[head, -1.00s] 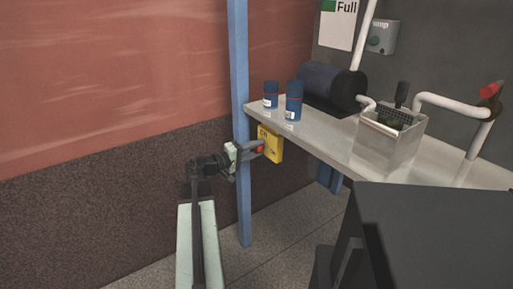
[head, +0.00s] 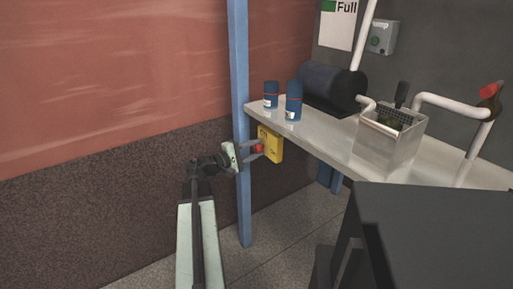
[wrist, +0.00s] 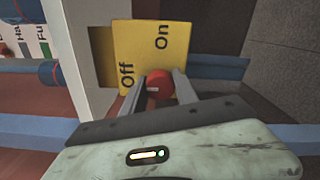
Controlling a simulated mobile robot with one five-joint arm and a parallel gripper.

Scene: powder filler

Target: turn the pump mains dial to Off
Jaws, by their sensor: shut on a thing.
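The pump mains box (head: 272,147) is yellow and hangs below the table's near left corner, beside the blue post. In the wrist view its yellow face (wrist: 152,42) carries the words "Off" at left and "On" at upper right, both lying sideways. The red dial (wrist: 159,82) is at the lower edge of the visible face. My gripper (wrist: 160,91) has its two grey fingers on either side of the dial, shut on it. In the head view my gripper (head: 257,148) reaches the box from the left. I cannot tell which word the dial points to.
The blue post (head: 241,110) stands right by my wrist. The metal table (head: 325,135) overhangs the box and bears two blue canisters (head: 292,100), a dark pump (head: 332,85) and a metal basin (head: 388,140). A dark block (head: 430,225) fills the lower right.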

